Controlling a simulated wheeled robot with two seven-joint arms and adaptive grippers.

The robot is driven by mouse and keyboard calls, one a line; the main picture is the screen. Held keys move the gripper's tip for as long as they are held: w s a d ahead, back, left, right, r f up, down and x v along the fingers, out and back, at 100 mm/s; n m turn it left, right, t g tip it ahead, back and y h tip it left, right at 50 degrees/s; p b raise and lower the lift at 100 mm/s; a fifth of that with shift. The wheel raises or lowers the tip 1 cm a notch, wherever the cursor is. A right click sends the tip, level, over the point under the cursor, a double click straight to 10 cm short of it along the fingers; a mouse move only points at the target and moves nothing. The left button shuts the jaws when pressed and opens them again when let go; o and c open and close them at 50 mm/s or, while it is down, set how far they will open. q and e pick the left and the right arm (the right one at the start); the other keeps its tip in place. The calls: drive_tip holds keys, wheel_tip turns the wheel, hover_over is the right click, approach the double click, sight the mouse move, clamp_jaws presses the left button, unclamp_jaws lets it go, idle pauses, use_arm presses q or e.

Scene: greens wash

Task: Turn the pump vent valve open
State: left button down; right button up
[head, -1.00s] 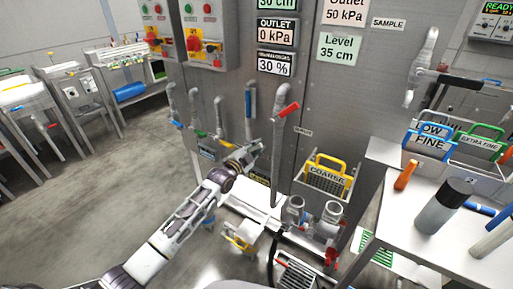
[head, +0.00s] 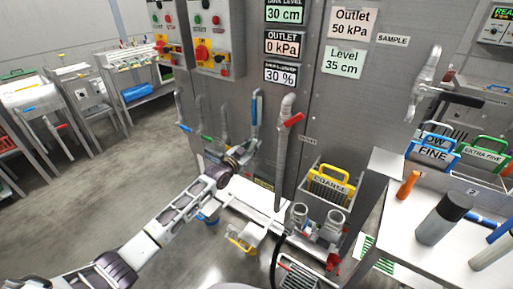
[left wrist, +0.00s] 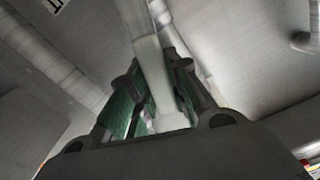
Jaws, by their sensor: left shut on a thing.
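Several grey vent pipes rise in front of the steel panel in the head view. One has a long blue lever (head: 254,119), and a taller one to its right has a red lever (head: 293,120). My left gripper (head: 246,150) is just below the blue-levered pipe. In the left wrist view its green-padded fingers (left wrist: 155,112) are shut around a pale bar (left wrist: 152,70). I cannot tell which pipe or lever the bar belongs to, and no readable label names the pump vent valve. My right gripper is not in view.
Smaller pipes with blue (head: 184,128) and green (head: 206,138) levers stand to the left. A COARSE basket (head: 331,184) and pipe fittings (head: 318,222) are at the lower right. A white table (head: 400,225) with bottles stands further right.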

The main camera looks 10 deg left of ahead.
use_arm(q)
drive_tip(key=shift+w+a+n, duration=0.2)
drive_tip(key=shift+a+n, duration=0.35)
drive_tip(key=shift+n, duration=0.25)
drive_tip(key=shift+w+a+n, duration=0.15)
drive_tip(key=shift+a+n, duration=0.25)
drive_tip(key=shift+n, duration=0.2)
drive_tip(key=shift+w+a+r+n, duration=0.1)
drive_tip(key=shift+a+n, duration=0.2)
drive_tip(key=shift+n, duration=0.3)
drive_tip(key=c, duration=1.5)
unclamp_jaws()
drive_tip(key=shift+o, duration=0.9)
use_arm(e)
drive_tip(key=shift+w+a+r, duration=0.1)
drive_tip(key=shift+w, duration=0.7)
use_arm(q)
drive_tip(key=shift+a, duration=0.1)
